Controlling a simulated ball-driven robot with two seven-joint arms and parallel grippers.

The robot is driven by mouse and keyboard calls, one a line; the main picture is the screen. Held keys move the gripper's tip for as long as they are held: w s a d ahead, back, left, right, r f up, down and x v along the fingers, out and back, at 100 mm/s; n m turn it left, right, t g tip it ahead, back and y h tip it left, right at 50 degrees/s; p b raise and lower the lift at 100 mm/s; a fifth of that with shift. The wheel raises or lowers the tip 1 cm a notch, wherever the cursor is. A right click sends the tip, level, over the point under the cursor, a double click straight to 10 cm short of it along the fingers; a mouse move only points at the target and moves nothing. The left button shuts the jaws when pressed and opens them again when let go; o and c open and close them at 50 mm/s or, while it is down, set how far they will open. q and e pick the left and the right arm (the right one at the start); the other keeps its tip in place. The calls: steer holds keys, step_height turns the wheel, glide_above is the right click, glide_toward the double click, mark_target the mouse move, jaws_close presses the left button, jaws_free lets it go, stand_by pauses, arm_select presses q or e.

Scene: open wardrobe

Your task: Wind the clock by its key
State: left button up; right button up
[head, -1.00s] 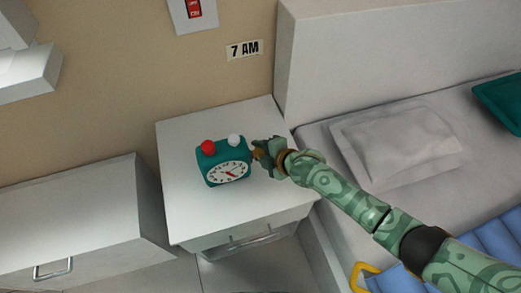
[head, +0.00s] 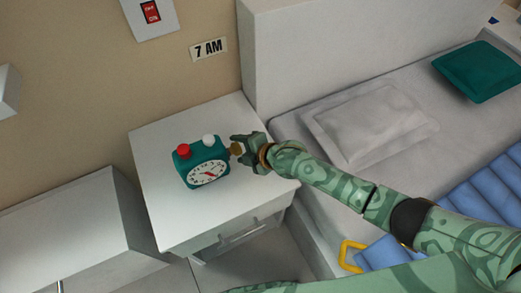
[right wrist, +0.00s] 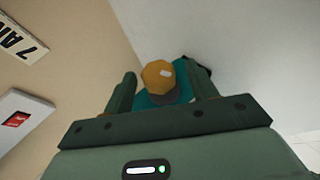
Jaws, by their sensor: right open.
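The teal alarm clock (head: 191,165) stands on the white nightstand (head: 173,217), with a red button and a white button on top and its dial facing the front. Its yellow-brown key (head: 236,149) sticks out of the right side, and it shows large in the right wrist view (right wrist: 158,76). My right gripper (head: 239,147) is at the clock's right side. Its two fingers (right wrist: 157,92) are open, one on each side of the key, with gaps visible. The teal clock body shows partly behind the key. My left gripper is not in view.
A "7 AM" sign (head: 208,49) and a switch plate (head: 151,13) are on the wall. A bed with a grey pillow (head: 368,125) lies right of the nightstand. The nightstand top in front of the clock is bare.

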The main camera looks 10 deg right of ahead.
arm_select(q)
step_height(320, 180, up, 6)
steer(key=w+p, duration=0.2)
steer(key=p, duration=0.4)
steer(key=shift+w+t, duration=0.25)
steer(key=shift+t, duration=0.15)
arm_select(e)
steer(key=v, duration=1.4)
steer(key=shift+s, duration=0.1)
